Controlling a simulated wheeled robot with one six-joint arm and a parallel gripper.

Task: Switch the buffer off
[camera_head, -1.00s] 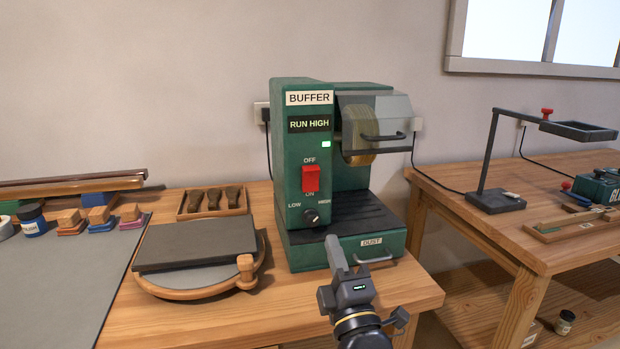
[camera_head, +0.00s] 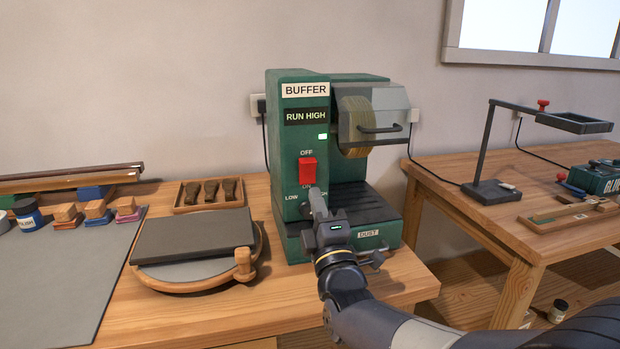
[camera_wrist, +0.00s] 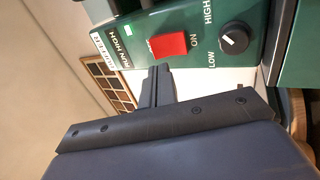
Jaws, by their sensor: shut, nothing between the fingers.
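The green buffer (camera_head: 292,235) stands on the wooden bench. Its display (camera_head: 306,116) reads RUN HIGH, and a green light (camera_head: 322,136) is lit. The red rocker switch (camera_head: 307,170) sits on the front panel between the OFF label above and the ON label below. It also shows in the wrist view (camera_wrist: 169,45), beside the black speed knob (camera_wrist: 234,39). My gripper (camera_head: 317,196) is shut and empty in front of the panel, just below the switch, covering most of the knob in the head view. In the wrist view its fingertips (camera_wrist: 158,72) appear apart from the switch.
The buffing wheel (camera_head: 355,128) sits behind a guard with a handle at the machine's upper right. A second bench (camera_head: 470,205) stands to the right.

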